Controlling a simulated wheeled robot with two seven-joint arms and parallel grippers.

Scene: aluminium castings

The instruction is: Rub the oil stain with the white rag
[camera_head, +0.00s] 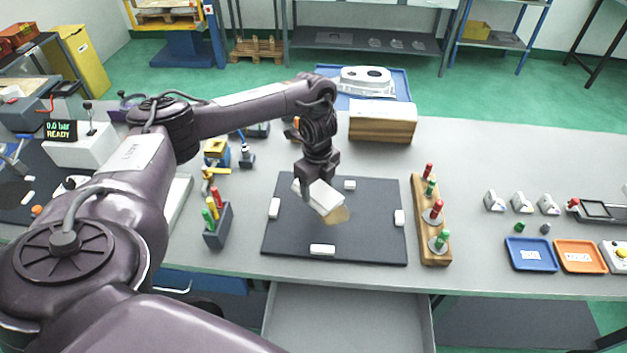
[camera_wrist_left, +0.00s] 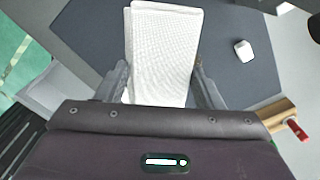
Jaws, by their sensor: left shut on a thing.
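My left gripper (camera_head: 322,180) is shut on the white rag (camera_head: 325,202) over the dark mat (camera_head: 375,250). In the left wrist view the rag (camera_wrist_left: 163,50) is a folded, textured white cloth between the two fingers (camera_wrist_left: 160,85). In the head view a tan-yellow oil stain (camera_head: 337,216) shows at the rag's lower edge; the rag covers part of it. I cannot tell whether the rag touches the mat. My right gripper is not in view.
White blocks (camera_head: 322,249) sit near the mat's edges. A wooden rack (camera_head: 431,222) with red and green plugs stands right of it, a holder with coloured handles (camera_head: 217,226) left. A wooden block (camera_head: 382,126) is behind. Blue (camera_head: 530,254) and orange trays (camera_head: 580,256) lie at far right.

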